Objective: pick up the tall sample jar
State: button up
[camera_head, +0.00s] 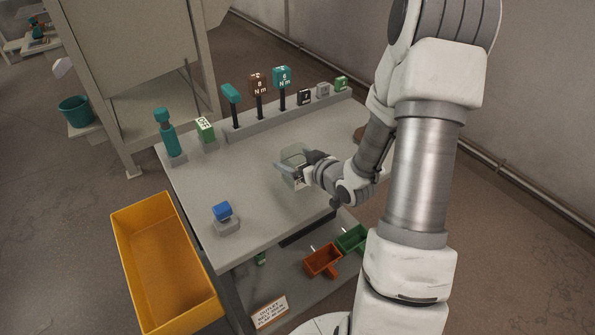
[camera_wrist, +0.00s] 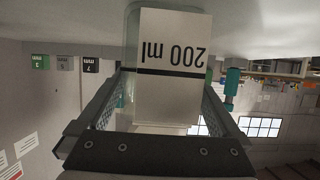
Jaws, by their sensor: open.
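A clear jar (camera_head: 292,153) with a pale label stands on the grey table (camera_head: 255,185), near its middle. In the wrist view, which is upside down, the jar (camera_wrist: 170,65) fills the upper middle and its label reads 200 ml. My gripper (camera_head: 301,168) is at the jar, low over the table. Its fingers are open, one on each side of the jar in the wrist view (camera_wrist: 165,95). I cannot tell whether either finger touches the glass. The gripper and wrist hide part of the jar in the head view.
A rack (camera_head: 290,115) with teal and brown torque tools and small blocks runs along the table's back edge. A teal bottle-shaped item (camera_head: 166,137) and a green block (camera_head: 205,129) stand at left. A blue-topped item (camera_head: 223,213) is near the front. A yellow bin (camera_head: 118,233) is beside the table.

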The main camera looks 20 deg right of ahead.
jog(key=shift+x, duration=1.1)
jog(key=c, duration=1.1)
